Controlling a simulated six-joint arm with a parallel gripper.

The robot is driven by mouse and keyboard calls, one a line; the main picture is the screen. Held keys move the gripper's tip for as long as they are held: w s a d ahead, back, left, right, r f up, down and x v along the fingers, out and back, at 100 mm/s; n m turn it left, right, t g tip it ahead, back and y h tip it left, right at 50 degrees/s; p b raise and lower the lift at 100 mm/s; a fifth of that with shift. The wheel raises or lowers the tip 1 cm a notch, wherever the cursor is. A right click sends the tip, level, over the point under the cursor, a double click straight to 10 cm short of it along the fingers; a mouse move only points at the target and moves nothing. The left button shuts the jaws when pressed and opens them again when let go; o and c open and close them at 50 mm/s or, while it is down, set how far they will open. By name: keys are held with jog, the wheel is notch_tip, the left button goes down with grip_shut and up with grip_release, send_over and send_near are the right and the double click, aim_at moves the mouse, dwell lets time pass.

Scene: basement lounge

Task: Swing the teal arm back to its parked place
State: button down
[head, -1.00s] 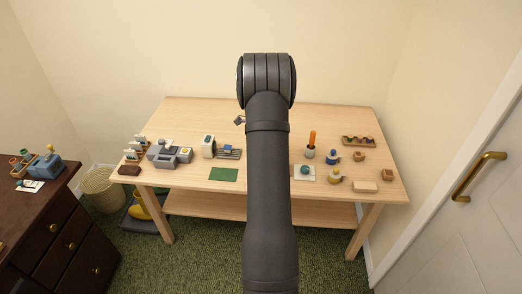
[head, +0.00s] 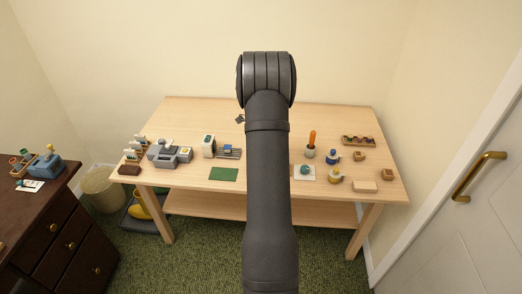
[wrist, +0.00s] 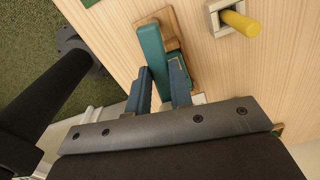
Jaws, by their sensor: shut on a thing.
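The teal arm (wrist: 151,55) shows in the wrist view as a bar over a wooden base (wrist: 172,22), with a smaller teal piece (wrist: 180,58) beside it. My gripper (wrist: 162,78) has its two blue fingers on either side of the teal arm's lower end and is shut on it. In the head view my own arm link covers the middle of the table, and I cannot make out the teal arm or the fingertips there.
A yellow peg in a pale square holder (wrist: 224,18) stands close by in the wrist view. On the wooden table (head: 330,115) are a green mat (head: 223,174), a grey machine (head: 165,154), an orange-handled tool (head: 311,139) and small bottles (head: 334,176).

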jog(key=shift+s+a+m, duration=0.35)
jog(key=shift+s+m, duration=0.1)
jog(key=shift+m, duration=1.5)
jog(key=shift+s+a+m, duration=0.35)
jog(key=shift+s+m, duration=0.05)
jog(key=shift+m, duration=1.5)
jog(key=shift+s+a+m, duration=0.35)
jog(key=shift+s+m, duration=0.1)
jog(key=shift+m, duration=1.5)
jog(key=c, duration=1.3)
grip_release()
jog(key=shift+r, duration=0.15)
notch_tip(320, 180, up, 17)
jog(key=shift+r, duration=0.1)
